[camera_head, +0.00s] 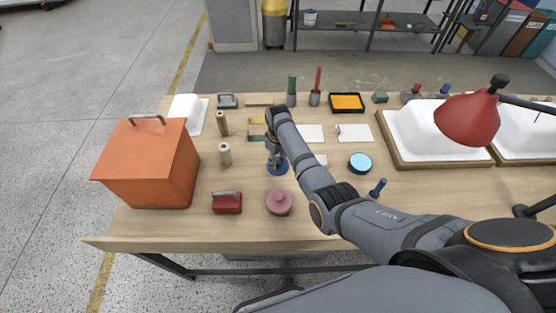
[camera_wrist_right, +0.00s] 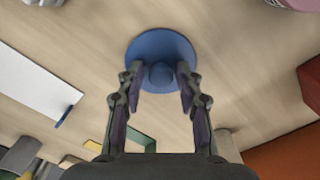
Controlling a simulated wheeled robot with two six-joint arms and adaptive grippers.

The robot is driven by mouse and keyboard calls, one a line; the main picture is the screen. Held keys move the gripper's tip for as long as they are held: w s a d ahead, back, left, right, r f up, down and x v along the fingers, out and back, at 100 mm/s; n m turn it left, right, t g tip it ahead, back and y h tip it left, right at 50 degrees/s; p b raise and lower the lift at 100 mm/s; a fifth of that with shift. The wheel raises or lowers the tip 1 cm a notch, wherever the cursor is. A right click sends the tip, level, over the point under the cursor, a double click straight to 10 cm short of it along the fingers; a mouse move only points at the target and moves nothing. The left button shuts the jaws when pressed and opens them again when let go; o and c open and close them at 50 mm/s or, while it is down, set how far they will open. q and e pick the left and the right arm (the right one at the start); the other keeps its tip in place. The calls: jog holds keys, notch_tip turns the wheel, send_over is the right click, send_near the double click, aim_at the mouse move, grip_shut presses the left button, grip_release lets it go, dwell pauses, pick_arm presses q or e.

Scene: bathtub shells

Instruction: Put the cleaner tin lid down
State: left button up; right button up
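The blue round lid (camera_head: 278,169) with a central knob lies flat, apparently on the wooden table, below my right gripper (camera_head: 276,158). In the right wrist view the lid (camera_wrist_right: 160,42) is at the top middle. The fingers of my right gripper (camera_wrist_right: 159,77) stand on either side of the knob, with a small gap showing on each side. The fingertips overlap the lid's near part. A round dark-sided tin with light blue contents (camera_head: 360,163) stands to the right of my forearm. My left gripper is not in view.
An orange box (camera_head: 150,165) stands at the left. A pink round object (camera_head: 279,202) and a red block-like object (camera_head: 227,203) lie close in front. Cylindrical spools (camera_head: 225,154) stand left of the gripper. White basins (camera_head: 425,135) and a red lamp (camera_head: 468,117) are at the right.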

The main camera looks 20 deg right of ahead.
aim_at(278, 161)
jog(key=shift+o, duration=0.2)
jog(key=shift+r, duration=0.15)
jog(key=shift+r, duration=0.4)
notch_tip(278, 161, up, 11)
jog(key=shift+r, duration=0.2)
